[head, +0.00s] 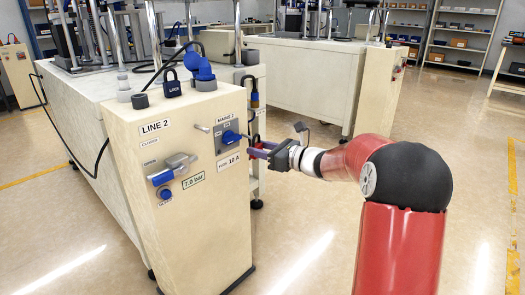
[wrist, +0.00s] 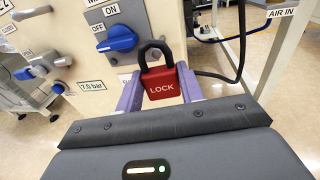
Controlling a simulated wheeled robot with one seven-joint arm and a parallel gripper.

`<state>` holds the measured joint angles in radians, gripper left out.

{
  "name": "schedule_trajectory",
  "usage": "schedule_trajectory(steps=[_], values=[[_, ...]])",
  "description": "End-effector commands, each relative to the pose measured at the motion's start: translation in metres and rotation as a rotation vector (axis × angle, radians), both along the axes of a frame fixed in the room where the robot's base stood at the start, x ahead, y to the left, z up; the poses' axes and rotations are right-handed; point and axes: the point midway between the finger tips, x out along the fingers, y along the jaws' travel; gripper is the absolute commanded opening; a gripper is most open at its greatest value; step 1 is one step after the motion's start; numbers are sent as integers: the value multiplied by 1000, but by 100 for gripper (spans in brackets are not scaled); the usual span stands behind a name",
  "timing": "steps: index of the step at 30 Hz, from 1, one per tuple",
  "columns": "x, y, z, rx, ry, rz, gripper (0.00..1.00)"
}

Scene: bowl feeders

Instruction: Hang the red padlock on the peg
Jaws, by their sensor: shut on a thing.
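My gripper (head: 258,151) is shut on the red padlock. In the wrist view the padlock (wrist: 161,88) sits between the two purple fingers, upright, its LOCK face towards the camera and its dark shackle on top. The shackle looks closed. The peg (head: 202,128) is a short metal rod on the front of the LINE 2 cabinet, left of the mains switch. It also shows at the upper left of the wrist view (wrist: 32,12). The padlock is off the peg, to its right, held in front of the cabinet's right edge. In the head view the padlock is mostly hidden.
A blue mains switch (head: 231,137) sits between the peg and my gripper. A valve with a blue handle (head: 172,172) sticks out lower left. A hose (wrist: 225,75) hangs behind the held padlock. The floor at right is clear.

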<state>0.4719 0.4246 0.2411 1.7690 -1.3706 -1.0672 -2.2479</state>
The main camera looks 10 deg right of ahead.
Motion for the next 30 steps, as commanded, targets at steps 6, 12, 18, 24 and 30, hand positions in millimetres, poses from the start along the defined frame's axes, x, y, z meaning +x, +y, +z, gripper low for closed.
schedule_trajectory(steps=[6, 12, 18, 24, 30], values=[[4, 3, 0, 0, 0, 1, 10], [7, 5, -1, 0, 0, 1, 10], [10, 7, 0, 0, 0, 1, 10], [13, 10, 0, 1, 1, 1, 10], [17, 12, 0, 0, 0, 1, 10]])
